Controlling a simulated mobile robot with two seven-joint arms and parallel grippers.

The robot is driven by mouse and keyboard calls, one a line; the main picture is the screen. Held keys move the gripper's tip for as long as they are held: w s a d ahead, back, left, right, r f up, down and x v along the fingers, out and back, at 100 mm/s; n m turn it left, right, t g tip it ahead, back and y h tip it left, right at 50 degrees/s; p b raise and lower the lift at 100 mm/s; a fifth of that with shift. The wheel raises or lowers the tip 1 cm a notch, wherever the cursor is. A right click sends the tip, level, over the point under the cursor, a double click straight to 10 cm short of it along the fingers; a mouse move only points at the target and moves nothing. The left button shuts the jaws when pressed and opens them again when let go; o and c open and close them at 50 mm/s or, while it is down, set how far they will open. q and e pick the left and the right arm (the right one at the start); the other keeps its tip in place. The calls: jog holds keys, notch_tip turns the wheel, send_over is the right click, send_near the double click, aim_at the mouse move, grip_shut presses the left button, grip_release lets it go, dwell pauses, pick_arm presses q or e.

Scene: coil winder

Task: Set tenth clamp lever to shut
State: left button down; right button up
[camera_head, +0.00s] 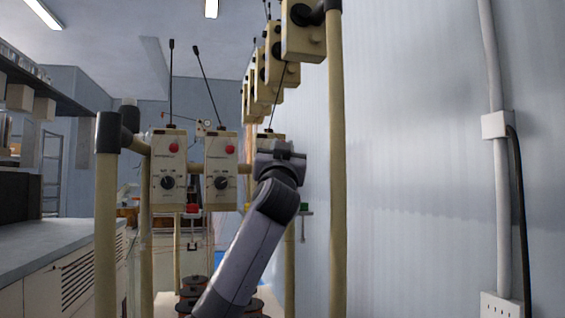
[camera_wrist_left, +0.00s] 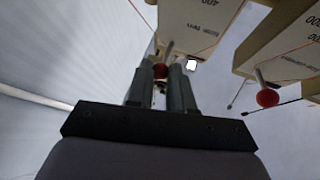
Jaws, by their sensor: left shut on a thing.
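In the left wrist view my left gripper (camera_wrist_left: 162,72) is shut on a small clamp lever with a red knob (camera_wrist_left: 160,71). The lever's pale stem (camera_wrist_left: 169,48) reaches up to a beige box (camera_wrist_left: 195,22), and the fingers partly hide the knob. In the head view my left gripper (camera_head: 280,150) is small and seen from behind, in front of another box, and its hold is hidden there. A second box in the wrist view carries its own red-knobbed lever (camera_wrist_left: 267,97), apart from my gripper. My right gripper is not in view.
Two beige boxes with dials (camera_head: 168,182) (camera_head: 221,182) hang left of my gripper. More boxes (camera_head: 303,38) line the right rail above. A beige post (camera_head: 337,180) stands close on the right. A grey counter (camera_head: 50,245) is on the left; reels (camera_head: 192,285) sit low.

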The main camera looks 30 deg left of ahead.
pick_arm(q)
jog(key=t+b, duration=0.1)
jog(key=f+m+t+b, duration=0.1)
jog(key=b, duration=0.1)
jog(key=f+m+t+b, duration=0.1)
jog(key=shift+w+a+h, duration=0.25)
jog(key=shift+w+h, duration=0.05)
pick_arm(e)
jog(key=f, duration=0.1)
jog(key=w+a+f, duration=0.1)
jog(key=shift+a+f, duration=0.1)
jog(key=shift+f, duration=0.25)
pick_arm(q)
jog(key=shift+m+t+b, duration=0.3)
jog(key=shift+t+b, duration=0.1)
jog(key=shift+b, duration=0.05)
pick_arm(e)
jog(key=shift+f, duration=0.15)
pick_arm(q)
jog(key=c, duration=1)
grip_release()
jog(key=b+v, duration=0.1)
jog(key=v, duration=0.6)
jog(key=shift+b, duration=0.3)
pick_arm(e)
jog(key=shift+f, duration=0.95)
